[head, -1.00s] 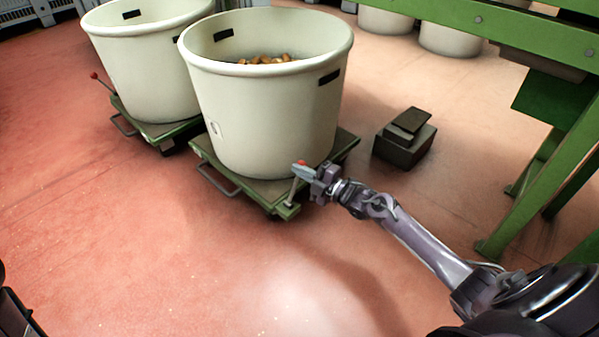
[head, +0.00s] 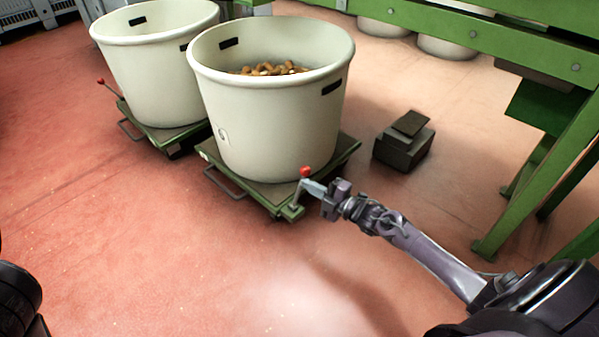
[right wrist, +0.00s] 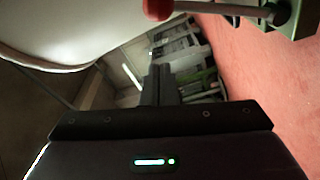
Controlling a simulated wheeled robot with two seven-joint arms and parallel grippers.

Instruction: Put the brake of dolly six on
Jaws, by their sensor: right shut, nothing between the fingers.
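The nearer green dolly (head: 318,178) carries a cream tub (head: 270,130). No readable number shows on it. At its front right corner a brake lever with a red knob (head: 305,171) stands up, slightly tilted. The red knob also shows at the top of the right wrist view (right wrist: 158,8), with its rod running right to the dolly corner. My right gripper (head: 313,187) is shut and empty, just below and right of the knob, close to the lever; I cannot tell whether they touch. Its fingers (right wrist: 160,84) are together in the right wrist view. My left gripper is out of view.
Corks (head: 268,69) lie in the nearer tub. A second dolly (head: 160,133) with another tub and red-knobbed lever stands at the left. A dark pedal-like box (head: 403,145) and a green frame (head: 530,195) are at the right. The floor in front is clear.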

